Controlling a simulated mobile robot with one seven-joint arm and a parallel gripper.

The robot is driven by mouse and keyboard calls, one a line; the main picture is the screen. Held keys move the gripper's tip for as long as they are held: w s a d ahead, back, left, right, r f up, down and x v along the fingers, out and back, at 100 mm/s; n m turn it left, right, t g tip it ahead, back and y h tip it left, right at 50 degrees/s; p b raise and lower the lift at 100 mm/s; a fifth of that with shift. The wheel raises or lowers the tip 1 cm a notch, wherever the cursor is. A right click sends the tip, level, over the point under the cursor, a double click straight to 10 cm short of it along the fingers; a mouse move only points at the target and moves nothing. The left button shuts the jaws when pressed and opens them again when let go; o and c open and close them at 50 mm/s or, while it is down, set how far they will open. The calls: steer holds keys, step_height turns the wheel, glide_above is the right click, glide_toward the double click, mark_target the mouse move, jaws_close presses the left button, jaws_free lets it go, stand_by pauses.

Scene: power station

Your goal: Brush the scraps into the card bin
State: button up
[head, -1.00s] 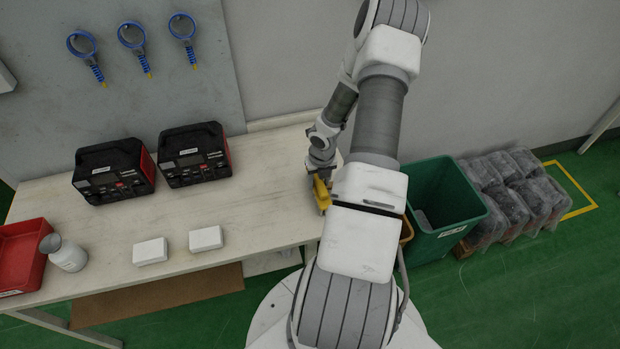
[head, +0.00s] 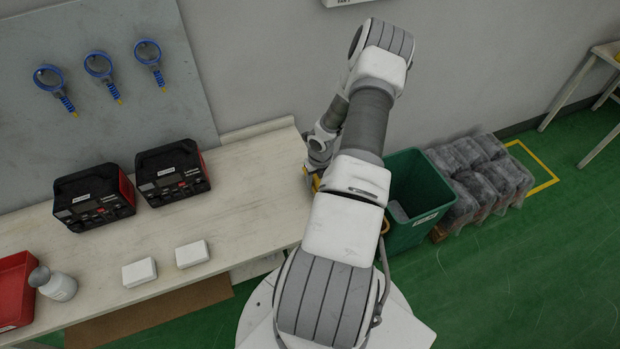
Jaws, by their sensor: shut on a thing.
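My gripper (head: 313,181) is at the right end of the pale workbench (head: 250,205), mostly hidden by my arm. It is shut on a yellow thing (head: 316,183), of which only a small piece shows, so I cannot tell its full shape. No scraps show; my arm covers part of the bench end. A green bin (head: 420,195) with a white label stands on the floor right of the bench; the label is too small to read surely. A sliver of a yellow-orange container (head: 385,226) shows beside my arm, left of the green bin.
Two black-and-red power units (head: 172,172), two white boxes (head: 192,254), a white bottle (head: 55,284) and a red tray (head: 14,290) stand on the bench. Wrapped bundles (head: 485,175) sit right of the green bin.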

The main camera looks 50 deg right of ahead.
steer(key=shift+s+d+p, duration=0.35)
steer(key=shift+s+d, duration=0.1)
steer(key=shift+d, duration=0.45)
steer(key=shift+s+d+p, duration=0.35)
steer(key=shift+s+d, duration=0.05)
steer(key=shift+d, duration=0.5)
steer(key=shift+s+d+p, duration=0.35)
steer(key=shift+s+d, duration=0.1)
steer(key=shift+d, duration=0.45)
step_height(320, 180, up, 7)
steer(key=shift+p, duration=0.35)
